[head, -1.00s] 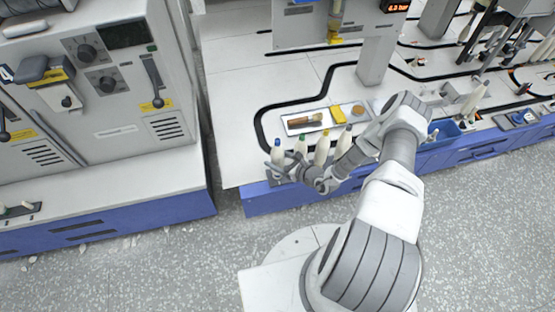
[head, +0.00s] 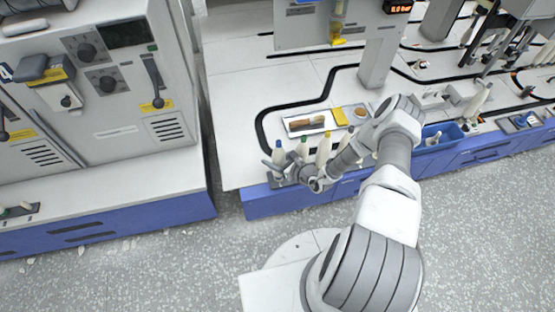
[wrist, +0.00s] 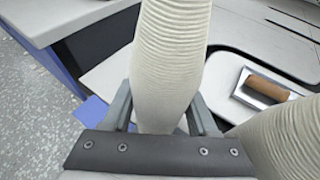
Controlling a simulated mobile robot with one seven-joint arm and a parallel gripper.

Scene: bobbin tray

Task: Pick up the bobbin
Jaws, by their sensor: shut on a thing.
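Several white cone-shaped bobbins with coloured tips stand in a row at the front edge of the white table. The leftmost bobbin, with a blue tip (head: 279,155), is between the fingers of my gripper (head: 281,170). The wrist view shows my gripper (wrist: 160,122) shut on this bobbin (wrist: 168,65), with a finger on each side of its lower part. Its tip is out of the wrist view. A neighbouring bobbin with a green tip (head: 303,149) stands just to the right. Whether the held bobbin touches its base is hidden.
A blue bin (head: 430,143) is to the right. A grey machine (head: 120,80) stands left across a gap. The table left of the row is clear.

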